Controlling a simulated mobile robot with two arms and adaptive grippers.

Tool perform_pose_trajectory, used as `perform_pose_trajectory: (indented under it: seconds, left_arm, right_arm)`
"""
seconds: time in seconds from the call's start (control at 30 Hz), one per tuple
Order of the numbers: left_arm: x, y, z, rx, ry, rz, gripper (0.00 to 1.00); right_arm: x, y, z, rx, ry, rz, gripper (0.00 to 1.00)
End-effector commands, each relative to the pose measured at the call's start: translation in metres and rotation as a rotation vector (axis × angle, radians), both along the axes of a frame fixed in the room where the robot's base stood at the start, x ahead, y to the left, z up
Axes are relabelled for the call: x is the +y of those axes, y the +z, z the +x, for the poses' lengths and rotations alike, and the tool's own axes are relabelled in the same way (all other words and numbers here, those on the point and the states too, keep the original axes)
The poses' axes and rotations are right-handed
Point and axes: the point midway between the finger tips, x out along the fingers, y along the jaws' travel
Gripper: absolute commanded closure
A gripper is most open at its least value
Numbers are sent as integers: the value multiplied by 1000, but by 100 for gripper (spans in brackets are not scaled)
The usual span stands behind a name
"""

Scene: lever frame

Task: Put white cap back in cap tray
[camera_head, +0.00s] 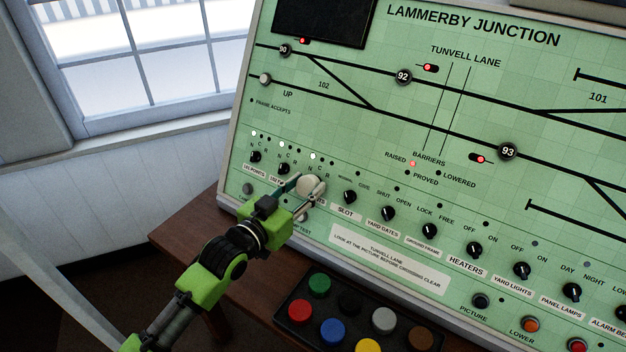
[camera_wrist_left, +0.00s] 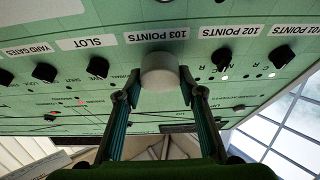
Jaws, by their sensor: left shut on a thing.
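The white cap (camera_head: 309,184) is at the green panel, in the row of small knobs at lower left. In the left wrist view the white cap (camera_wrist_left: 160,70) is at the 103 POINTS label, where the other labels have a black knob. I cannot tell whether it sits on a knob or is just clear of the panel. My left gripper (camera_head: 307,192) is shut on the cap, one finger on each side. The black cap tray (camera_head: 344,285) lies below the panel's left part, on the desk. My right gripper is not in view.
The tray holds several coloured caps, among them green (camera_head: 319,283), red (camera_head: 300,312), blue (camera_head: 331,331) and grey (camera_head: 383,320). Black knobs such as SLOT (camera_head: 350,197) stand out from the panel (camera_head: 330,130) near my gripper. A wooden desk edge (camera_head: 185,232) shows at left.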

Motion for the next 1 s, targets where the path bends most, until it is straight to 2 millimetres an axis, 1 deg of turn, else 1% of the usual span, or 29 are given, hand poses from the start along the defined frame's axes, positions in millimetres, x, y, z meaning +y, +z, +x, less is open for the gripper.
perform_pose_trajectory:
  seconds: [0.03,0.1,0.8,1.0]
  left_arm:
    - [2,5,-2,0,0,0,80]
    - [4,7,-6,-1,0,1,80]
    - [27,26,-35,1,1,1,80]
    - [32,30,-42,-1,0,-1,80]
  right_arm:
    - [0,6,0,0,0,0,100]
    - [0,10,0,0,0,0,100]
    - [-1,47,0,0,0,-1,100]
    - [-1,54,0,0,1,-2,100]
